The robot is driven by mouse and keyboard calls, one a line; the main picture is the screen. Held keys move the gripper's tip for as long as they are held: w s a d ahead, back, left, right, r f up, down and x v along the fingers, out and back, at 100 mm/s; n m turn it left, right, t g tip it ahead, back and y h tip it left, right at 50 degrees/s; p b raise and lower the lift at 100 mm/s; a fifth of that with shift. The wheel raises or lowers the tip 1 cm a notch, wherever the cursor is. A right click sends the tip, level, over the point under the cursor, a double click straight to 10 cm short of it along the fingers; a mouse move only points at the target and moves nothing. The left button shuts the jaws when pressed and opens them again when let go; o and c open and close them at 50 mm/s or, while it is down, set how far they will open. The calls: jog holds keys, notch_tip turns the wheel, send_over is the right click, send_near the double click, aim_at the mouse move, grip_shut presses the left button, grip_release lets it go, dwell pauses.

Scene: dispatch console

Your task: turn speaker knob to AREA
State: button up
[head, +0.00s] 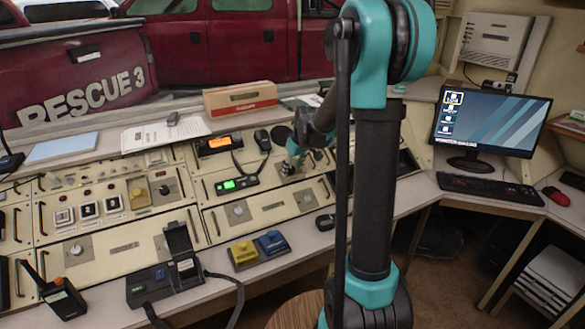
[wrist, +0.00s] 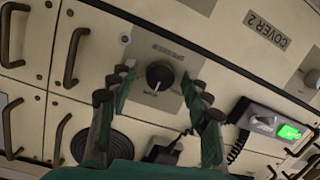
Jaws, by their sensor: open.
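In the wrist view the speaker knob (wrist: 159,75) is a round black dial on a grey plate (wrist: 178,63). The plate's lettering appears upside down, and its position labels are too small to read. A light mark on the knob points down and slightly left in that view. My gripper (wrist: 158,79) is open, with one dark green finger on each side of the knob and visible gaps between. I cannot tell how far the fingertips are from the panel. In the head view my gripper (head: 291,163) is at the console panel, and it and my arm largely hide the knob.
A radio with a green display (wrist: 268,122) and a coiled cord sits right of the knob in the wrist view. A round black speaker (wrist: 100,141) and drawer handles (wrist: 76,56) are to the left. In the head view yellow and blue pedals (head: 258,249) lie on the ledge.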

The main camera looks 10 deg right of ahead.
grip_shut()
jog(key=shift+m, duration=0.3)
jog(key=m+y, duration=0.1)
jog(key=m, duration=0.4)
jog(key=shift+d, duration=0.1)
jog(key=m, duration=0.3)
jog(key=m+y, duration=0.1)
jog(key=m, duration=0.1)
jog(key=shift+s+m+t, duration=0.1)
jog(key=shift+m+t, duration=0.2)
jog(key=shift+m, duration=0.1)
dwell(0.5)
grip_release()
